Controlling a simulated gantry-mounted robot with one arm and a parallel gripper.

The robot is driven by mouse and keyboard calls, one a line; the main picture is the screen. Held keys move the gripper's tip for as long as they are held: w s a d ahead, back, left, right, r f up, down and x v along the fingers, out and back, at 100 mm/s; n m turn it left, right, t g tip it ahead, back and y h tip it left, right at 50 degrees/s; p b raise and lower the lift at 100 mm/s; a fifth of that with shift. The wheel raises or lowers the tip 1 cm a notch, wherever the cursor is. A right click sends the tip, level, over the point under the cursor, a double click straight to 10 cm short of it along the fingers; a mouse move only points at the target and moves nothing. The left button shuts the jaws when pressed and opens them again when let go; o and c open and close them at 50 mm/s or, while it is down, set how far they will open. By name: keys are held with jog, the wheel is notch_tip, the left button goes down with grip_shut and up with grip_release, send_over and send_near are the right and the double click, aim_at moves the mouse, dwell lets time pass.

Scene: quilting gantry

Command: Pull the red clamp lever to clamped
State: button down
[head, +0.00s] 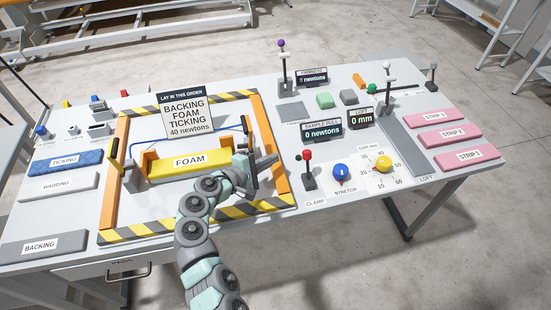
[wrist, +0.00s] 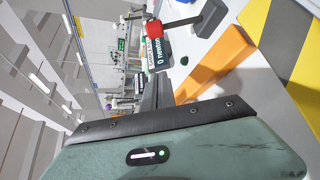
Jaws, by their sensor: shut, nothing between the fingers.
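The red clamp lever (head: 307,156) stands roughly upright near the table's front, behind the label CLAMP. It has a red knob on a thin stem and a dark base. My gripper (head: 270,162) is shut and empty, left of the lever over the right side of the striped frame, apart from the knob. In the wrist view the red knob (wrist: 154,29) shows at the top, beyond my shut gripper (wrist: 155,90), with its stem running right to the grey base. Which marked position the lever is in cannot be told.
The yellow FOAM block (head: 188,163) lies inside the striped frame (head: 240,210), with a sign behind. The blue STRETCH knob (head: 341,172) and yellow dial (head: 383,163) sit right of the lever. A purple-topped lever (head: 281,44) and displays stand behind. Pink strips (head: 450,137) lie far right.

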aim_at(308, 164)
jog(key=b+x, duration=0.2)
jog(key=x, duration=0.6)
jog(key=shift+w+d+f+b, duration=0.2)
jog(key=shift+w+b, duration=0.05)
jog(key=shift+b, duration=0.05)
jog(key=shift+s+d+r+p, duration=0.15)
jog(key=shift+d+r+p, duration=0.15)
jog(key=shift+r+p, duration=0.05)
jog(key=shift+s+d+r+p, duration=0.3)
jog(key=shift+s+d+p, duration=0.1)
jog(key=shift+s, duration=0.1)
jog(key=shift+s+d+r+p, duration=0.3)
jog(key=shift+s+d, duration=0.05)
jog(key=shift+s, duration=0.15)
jog(key=shift+s+d, duration=0.1)
jog(key=shift+s, duration=0.15)
jog(key=shift+b, duration=0.3)
